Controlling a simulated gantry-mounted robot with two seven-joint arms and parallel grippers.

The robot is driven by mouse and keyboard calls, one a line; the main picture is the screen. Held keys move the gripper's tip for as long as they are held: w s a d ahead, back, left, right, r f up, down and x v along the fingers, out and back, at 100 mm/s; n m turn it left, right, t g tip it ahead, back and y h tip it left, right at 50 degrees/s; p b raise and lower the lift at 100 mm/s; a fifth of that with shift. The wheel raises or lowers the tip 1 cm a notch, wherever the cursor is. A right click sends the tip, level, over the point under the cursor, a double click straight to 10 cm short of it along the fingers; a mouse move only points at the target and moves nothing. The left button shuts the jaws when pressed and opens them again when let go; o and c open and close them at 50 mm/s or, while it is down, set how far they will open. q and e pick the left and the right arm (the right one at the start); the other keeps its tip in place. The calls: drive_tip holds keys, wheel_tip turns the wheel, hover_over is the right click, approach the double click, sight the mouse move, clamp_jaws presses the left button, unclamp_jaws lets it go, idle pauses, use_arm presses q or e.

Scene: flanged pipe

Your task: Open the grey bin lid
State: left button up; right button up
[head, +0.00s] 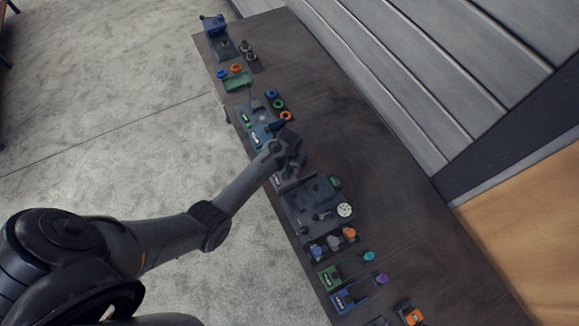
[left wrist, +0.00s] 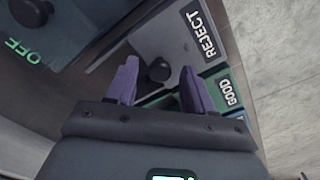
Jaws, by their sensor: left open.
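The grey bin (left wrist: 205,55), with a black REJECT label, shows in the left wrist view. Its grey lid (left wrist: 150,40) carries a round black knob (left wrist: 159,69) and looks closed. My left gripper (left wrist: 158,72) is open, with its two purple-grey fingers on either side of the knob in that picture. I cannot tell whether the fingers touch it. In the head view my left gripper (head: 292,162) is over the middle of the bench, and the arm and gripper hide much of the grey bin. My right gripper is not in view.
A green bin labelled GOOD (left wrist: 230,92) stands beside the grey bin.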

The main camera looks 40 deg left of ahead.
use_arm(q)
drive_tip(key=shift+c, duration=0.4)
clamp_jaws()
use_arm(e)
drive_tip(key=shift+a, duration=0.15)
